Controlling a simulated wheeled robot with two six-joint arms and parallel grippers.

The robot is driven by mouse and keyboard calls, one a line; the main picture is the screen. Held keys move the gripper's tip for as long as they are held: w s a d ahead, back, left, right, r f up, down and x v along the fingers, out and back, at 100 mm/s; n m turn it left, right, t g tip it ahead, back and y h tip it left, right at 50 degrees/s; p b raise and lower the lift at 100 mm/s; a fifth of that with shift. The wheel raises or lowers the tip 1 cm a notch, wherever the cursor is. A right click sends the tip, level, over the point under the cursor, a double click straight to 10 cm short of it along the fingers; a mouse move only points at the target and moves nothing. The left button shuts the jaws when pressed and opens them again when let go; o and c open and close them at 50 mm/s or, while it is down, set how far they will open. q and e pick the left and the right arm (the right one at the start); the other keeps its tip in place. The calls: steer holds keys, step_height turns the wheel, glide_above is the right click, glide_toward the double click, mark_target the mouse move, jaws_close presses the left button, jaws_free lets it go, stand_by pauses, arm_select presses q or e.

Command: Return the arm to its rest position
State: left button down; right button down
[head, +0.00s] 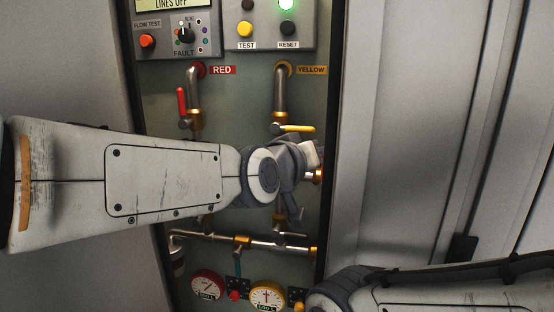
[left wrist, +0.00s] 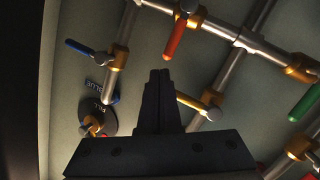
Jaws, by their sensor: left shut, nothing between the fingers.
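My left arm (head: 165,177) reaches in from the left across the pipe panel (head: 240,105). My left gripper (left wrist: 161,76) is shut and empty in the left wrist view, its two dark fingers together in front of the pipes. In the head view the gripper is partly hidden behind my wrist, in front of the pipes below the yellow handle (head: 294,129). My right arm (head: 430,292) enters at the lower right; its gripper is out of view.
A red-handled valve (head: 181,101) stands above my left forearm. Two round gauges (head: 207,285) (head: 267,296) sit below it. A grey wall (head: 400,130) borders the panel's right.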

arm_select(q)
steer(key=s+a+f+m+g+y, duration=0.2)
steer(key=s+a+f+g, duration=0.2)
steer(key=s+f, duration=0.5)
steer(key=s+a+f+m+g+y, duration=0.2)
steer(key=s+a+f+g, duration=0.2)
steer(key=s+f, duration=0.5)
steer(key=s+a+f+m+g+y, duration=0.3)
steer(key=s+a+f+g, duration=0.1)
steer(key=s+f, duration=0.6)
steer(key=shift+f+g, duration=0.5)
steer(key=shift+g, duration=0.4)
steer(key=shift+d, duration=0.15)
